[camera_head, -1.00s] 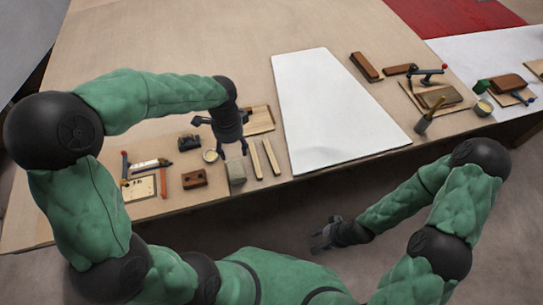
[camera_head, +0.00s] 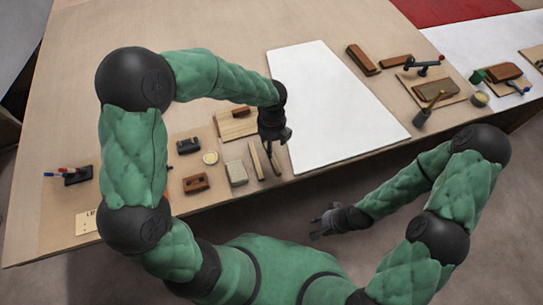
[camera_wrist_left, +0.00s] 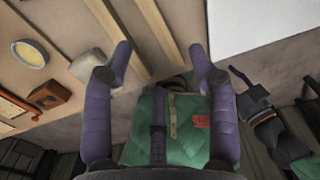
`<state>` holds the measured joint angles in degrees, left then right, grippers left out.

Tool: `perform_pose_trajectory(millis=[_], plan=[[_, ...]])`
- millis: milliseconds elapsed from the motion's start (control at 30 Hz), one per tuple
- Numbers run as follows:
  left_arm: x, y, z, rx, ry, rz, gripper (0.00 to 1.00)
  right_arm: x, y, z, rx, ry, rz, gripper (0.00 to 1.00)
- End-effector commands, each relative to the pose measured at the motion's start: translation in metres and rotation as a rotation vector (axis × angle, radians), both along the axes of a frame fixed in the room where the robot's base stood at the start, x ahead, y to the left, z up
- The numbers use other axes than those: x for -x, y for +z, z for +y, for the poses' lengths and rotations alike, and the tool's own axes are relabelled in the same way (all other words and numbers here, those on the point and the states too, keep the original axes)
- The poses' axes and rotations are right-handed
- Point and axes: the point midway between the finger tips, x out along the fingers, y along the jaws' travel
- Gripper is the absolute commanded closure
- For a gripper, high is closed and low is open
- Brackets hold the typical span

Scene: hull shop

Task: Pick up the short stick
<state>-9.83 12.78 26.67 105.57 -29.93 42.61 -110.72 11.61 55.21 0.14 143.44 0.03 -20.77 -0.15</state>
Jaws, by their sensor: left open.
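Two pale wooden sticks lie side by side near the bench's front edge, a left stick (camera_head: 255,160) and a right stick (camera_head: 273,163). I cannot tell which is shorter. My left gripper (camera_head: 275,140) is above the right stick and hides its far end. In the left wrist view, the open fingers of my left gripper (camera_wrist_left: 161,58) are spread, with the right stick (camera_wrist_left: 155,22) running between them. The left stick (camera_wrist_left: 107,20) passes behind the left finger. My left gripper holds nothing. My right gripper (camera_head: 317,229) is empty, with fingers apart, in front of the bench.
A grey block (camera_head: 236,173), a brown block (camera_head: 196,183) and a small round tin (camera_head: 210,158) lie left of the sticks. A wooden board (camera_head: 232,127) is behind them. A large white sheet (camera_head: 335,110) lies to the right. The bench's back left is clear.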

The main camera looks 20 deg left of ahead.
Motion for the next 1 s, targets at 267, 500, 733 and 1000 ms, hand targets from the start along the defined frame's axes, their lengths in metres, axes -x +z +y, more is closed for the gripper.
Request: perform_pose_trajectory(millis=[267,500,733,1000], plan=[[0.000,-0.034,0.001,-0.001,0.003,0.001,0.42,0.000,-0.014,0.000,0.000,0.000,0.000,0.60],[0.000,-0.056,0.003,0.000,0.003,0.001,0.42,0.000,-0.028,0.000,0.000,0.000,0.000,0.60],[0.000,-0.084,0.004,0.000,0.002,0.000,0.42,0.000,-0.042,0.000,0.000,0.000,0.000,0.60],[0.000,-0.084,0.004,0.001,0.003,-0.001,0.47,0.000,-0.041,0.000,0.000,0.000,0.000,0.60]])
